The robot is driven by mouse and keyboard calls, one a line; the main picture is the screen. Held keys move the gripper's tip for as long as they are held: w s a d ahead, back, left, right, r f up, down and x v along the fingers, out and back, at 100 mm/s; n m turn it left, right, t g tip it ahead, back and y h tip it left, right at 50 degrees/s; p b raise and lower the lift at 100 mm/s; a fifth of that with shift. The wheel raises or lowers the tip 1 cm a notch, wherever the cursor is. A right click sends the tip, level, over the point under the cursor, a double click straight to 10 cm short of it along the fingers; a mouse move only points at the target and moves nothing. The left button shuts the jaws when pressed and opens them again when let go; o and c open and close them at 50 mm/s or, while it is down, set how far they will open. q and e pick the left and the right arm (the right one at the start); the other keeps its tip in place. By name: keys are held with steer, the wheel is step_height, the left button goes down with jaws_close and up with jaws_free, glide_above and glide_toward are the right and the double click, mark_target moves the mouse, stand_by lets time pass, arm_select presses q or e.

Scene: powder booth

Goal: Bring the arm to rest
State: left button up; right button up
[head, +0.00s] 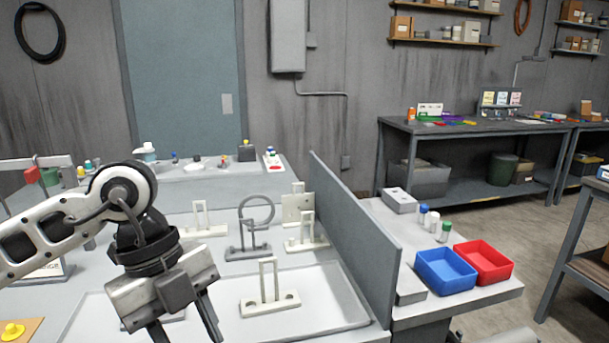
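My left arm comes in from the left, and my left gripper (187,332) hangs over the front left part of the white tray (335,285) on the bench. Its fingers point down and stand apart, with nothing seen between them; the lower tips are near or past the bottom edge of the picture. A white part hidden partly behind the gripper lies in the tray. My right gripper is not in view.
A white upright bracket (268,288) stands in the tray, close right of my gripper. A grey ring stand (254,225) and other brackets stand behind. A grey divider (355,240) separates the side table with a blue bin (445,271) and red bin (484,262).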

arm_select(q)
steer(key=s+d+m+g+h, duration=0.4)
steer(key=d+h, duration=0.3)
steer(key=d, duration=0.4)
steer(key=d+r+n+t+h, duration=0.3)
steer(key=d+r+n+h, duration=0.15)
steer(key=h, duration=0.65)
steer(key=w+a+f+n+t+y, duration=0.45)
steer(key=f+n+t, duration=0.25)
steer(key=n+t, duration=0.3)
steer(key=w+a+f+n+t+y, duration=0.4)
steer(key=f+n+t+y, duration=0.2)
steer(key=n+t, duration=0.4)
steer(key=s+a+f+n+g+y, duration=0.2)
steer(key=s+f, duration=0.4)
steer(key=f, duration=0.5)
steer(key=s+a+f+n+g+y, duration=0.1)
steer(key=s+a+f+g+y, duration=0.4)
steer(key=f, duration=0.6)
steer(key=shift+s+a+n+y, duration=0.4)
steer(key=shift+s+a, duration=0.3)
steer(key=shift+s, duration=0.5)
